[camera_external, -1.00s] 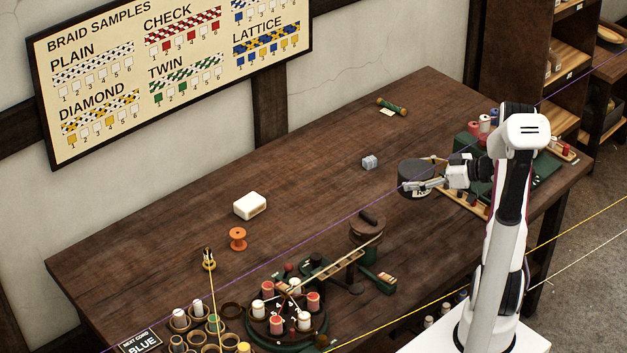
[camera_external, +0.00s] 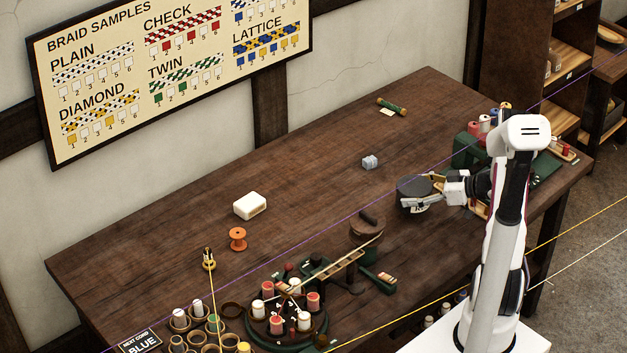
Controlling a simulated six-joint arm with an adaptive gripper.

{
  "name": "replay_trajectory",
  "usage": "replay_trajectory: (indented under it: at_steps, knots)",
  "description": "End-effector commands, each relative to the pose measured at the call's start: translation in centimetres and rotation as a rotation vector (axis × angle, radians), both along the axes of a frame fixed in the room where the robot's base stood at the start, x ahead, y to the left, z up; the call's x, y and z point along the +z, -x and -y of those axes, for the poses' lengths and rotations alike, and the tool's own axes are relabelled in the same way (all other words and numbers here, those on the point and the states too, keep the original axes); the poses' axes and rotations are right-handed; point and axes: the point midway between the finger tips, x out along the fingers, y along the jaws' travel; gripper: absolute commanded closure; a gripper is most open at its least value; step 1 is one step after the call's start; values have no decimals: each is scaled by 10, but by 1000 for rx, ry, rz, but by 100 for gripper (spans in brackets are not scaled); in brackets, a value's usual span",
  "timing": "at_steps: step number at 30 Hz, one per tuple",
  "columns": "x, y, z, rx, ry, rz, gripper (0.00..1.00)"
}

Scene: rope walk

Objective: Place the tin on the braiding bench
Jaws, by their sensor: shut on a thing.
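A dark round lidded weight (camera_external: 367,225) and a braiding disc with bobbins (camera_external: 288,316) stand to the front left. A white block (camera_external: 250,206) and orange spool (camera_external: 237,239) lie further left. The middle back is clear.

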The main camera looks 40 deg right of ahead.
Motion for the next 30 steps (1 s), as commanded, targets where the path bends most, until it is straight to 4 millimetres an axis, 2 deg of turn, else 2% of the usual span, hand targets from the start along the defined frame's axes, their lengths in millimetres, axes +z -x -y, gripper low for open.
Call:
replay_trajectory:
  at_steps: [15,30]
  knots:
    - [-35,0,0,0,-2,1,62]
    - [-39,0,0,0,0,2,62]
